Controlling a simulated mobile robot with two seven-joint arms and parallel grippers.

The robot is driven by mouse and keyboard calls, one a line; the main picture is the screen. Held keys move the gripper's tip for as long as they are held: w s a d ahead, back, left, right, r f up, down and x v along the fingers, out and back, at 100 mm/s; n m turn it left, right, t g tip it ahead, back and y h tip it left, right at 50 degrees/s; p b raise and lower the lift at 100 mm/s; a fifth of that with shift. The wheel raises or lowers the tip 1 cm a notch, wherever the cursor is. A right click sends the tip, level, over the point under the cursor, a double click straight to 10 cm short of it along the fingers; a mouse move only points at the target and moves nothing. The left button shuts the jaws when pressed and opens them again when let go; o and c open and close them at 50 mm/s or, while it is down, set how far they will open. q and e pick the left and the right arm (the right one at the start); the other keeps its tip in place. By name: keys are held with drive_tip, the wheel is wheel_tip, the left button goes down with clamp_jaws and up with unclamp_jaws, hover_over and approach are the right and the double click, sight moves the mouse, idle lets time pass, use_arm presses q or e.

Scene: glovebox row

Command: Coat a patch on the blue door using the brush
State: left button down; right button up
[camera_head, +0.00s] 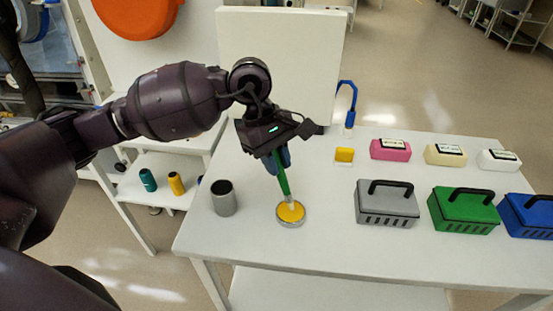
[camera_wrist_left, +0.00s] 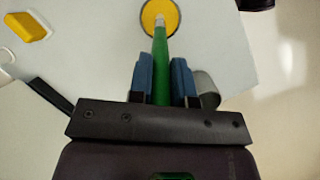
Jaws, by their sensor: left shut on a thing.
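My left gripper (camera_head: 278,160) is shut on the green handle of the brush (camera_head: 284,183), which points down and slightly tilted. In the left wrist view the handle (camera_wrist_left: 160,62) runs between my blue finger pads (camera_wrist_left: 161,80). The brush's pale tip is at the yellow paint in a shallow round dish (camera_head: 290,221) on the white table; it appears to touch the paint, which also shows in the wrist view (camera_wrist_left: 152,13). A blue round part (camera_head: 30,20), possibly the blue door, shows at the far upper left. My right gripper is not in view.
A grey cup (camera_head: 224,200) stands left of the dish. Grey (camera_head: 387,205), green (camera_head: 464,212) and blue (camera_head: 530,217) toolboxes stand to the right. Behind the table is a white upright panel (camera_head: 285,60); an orange round door (camera_head: 138,14) is at the upper left.

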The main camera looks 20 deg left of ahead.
use_arm(q)
drive_tip(key=shift+f, duration=0.15)
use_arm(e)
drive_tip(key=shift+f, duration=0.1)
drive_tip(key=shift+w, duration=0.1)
use_arm(q)
drive_tip(key=shift+f, duration=0.2)
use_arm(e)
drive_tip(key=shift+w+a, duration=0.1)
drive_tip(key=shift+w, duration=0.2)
use_arm(q)
drive_tip(key=shift+f, duration=0.1)
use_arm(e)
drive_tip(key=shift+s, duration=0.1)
use_arm(q)
drive_tip(key=shift+f+b, duration=0.15)
drive_tip(key=shift+b, duration=0.15)
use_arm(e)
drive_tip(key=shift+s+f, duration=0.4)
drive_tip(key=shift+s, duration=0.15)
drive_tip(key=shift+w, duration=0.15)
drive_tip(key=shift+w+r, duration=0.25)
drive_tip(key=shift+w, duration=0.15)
use_arm(q)
drive_tip(key=shift+f, duration=0.1)
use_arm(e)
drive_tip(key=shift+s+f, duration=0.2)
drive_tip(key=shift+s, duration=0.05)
